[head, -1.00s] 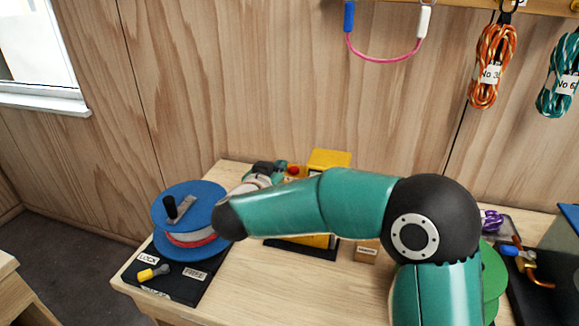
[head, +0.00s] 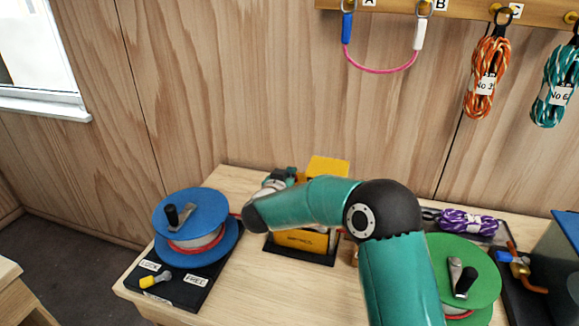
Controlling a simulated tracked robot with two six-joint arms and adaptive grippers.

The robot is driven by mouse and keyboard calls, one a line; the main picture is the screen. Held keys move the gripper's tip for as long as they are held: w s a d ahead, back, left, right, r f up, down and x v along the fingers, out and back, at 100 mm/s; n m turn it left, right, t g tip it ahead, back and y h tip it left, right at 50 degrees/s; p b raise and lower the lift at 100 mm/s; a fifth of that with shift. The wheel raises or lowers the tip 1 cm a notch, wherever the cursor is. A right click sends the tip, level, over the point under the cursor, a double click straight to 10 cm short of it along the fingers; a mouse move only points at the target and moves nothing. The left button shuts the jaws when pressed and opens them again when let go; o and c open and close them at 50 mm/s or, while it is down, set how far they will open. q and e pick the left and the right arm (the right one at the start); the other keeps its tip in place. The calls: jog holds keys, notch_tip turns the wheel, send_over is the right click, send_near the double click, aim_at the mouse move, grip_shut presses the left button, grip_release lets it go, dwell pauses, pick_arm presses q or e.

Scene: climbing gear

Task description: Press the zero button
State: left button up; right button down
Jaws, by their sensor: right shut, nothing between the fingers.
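The yellow metre counter (head: 300,240) stands on a black base in the middle of the workbench. My right arm crosses in front of it and hides much of its face. My right gripper (head: 291,176) is at the counter's upper left, partly hidden behind my own wrist. It is shut with nothing in it. The zero button cannot be made out now; the gripper and arm cover that part of the counter. Whether the fingertips touch it cannot be seen. My left gripper is not in view.
A blue reel (head: 190,225) with a lock/free lever (head: 155,280) stands at left. A green reel (head: 465,275) stands at right, near a purple rope coil (head: 468,222). Ropes and a pink sling (head: 382,70) hang on the wall. The bench front between the reels is clear.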

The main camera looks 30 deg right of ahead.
jog(key=shift+f, duration=0.3)
jog(key=shift+s+f+b, duration=0.1)
jog(key=shift+f+b, duration=0.5)
jog(key=shift+f, duration=0.3)
jog(key=shift+s, duration=0.1)
jog(key=shift+f, duration=0.2)
notch_tip(320, 180, up, 6)
jog(key=p, duration=0.4)
jog(key=shift+f+p, duration=0.25)
jog(key=shift+p, duration=0.05)
jog(key=shift+s+a+f+b, duration=0.3)
jog(key=shift+s+a+b, duration=0.15)
jog(key=shift+a+b, duration=0.4)
jog(key=b+v, duration=0.1)
jog(key=v, duration=0.7)
jog(key=shift+r+b, duration=0.4)
jog(key=shift+s, duration=0.1)
